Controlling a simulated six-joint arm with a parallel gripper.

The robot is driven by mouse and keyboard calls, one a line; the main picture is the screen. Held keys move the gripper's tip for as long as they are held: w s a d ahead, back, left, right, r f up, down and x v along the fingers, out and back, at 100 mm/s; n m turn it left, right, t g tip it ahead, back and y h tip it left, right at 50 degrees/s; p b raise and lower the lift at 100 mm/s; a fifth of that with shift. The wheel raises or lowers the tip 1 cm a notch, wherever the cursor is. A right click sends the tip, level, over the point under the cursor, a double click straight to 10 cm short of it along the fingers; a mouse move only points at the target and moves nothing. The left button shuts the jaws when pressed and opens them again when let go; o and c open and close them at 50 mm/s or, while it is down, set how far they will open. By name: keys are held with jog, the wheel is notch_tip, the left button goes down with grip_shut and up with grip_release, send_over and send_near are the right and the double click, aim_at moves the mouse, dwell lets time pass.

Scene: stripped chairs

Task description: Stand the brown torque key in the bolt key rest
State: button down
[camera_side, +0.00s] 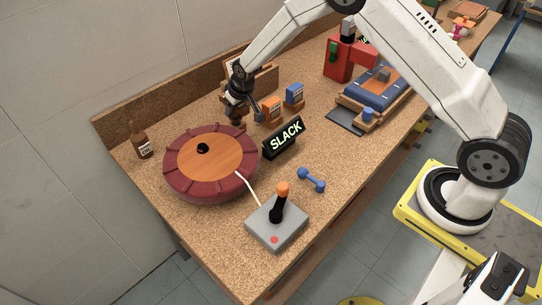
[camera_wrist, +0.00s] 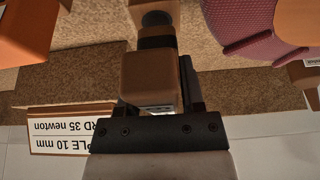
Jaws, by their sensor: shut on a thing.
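My gripper (camera_side: 238,98) is at the back edge of the bench, behind the round red cushion. In the wrist view it is shut on the brown torque key (camera_wrist: 148,78), a brown blocky piece with a dark band and a dark round end. The jaws partly hide it. In the side view the key is small and mostly hidden by the gripper. A wooden stand (camera_side: 265,79) is behind the gripper, partly hidden by my arm; I cannot tell whether it is the bolt key rest.
The round red cushion (camera_side: 180,178) is in front of the gripper. An orange box (camera_side: 271,109) and a blue box (camera_side: 294,94) stand to its right. A printed card (camera_wrist: 70,130) shows in the wrist view.

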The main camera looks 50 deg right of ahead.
jog(key=shift+f, duration=0.35)
jog(key=shift+c, duration=0.6)
grip_release()
jog(key=shift+v, duration=3.25)
jog(key=shift+s+r, duration=0.25)
jog(key=shift+r, duration=0.35)
jog(key=shift+s, duration=0.1)
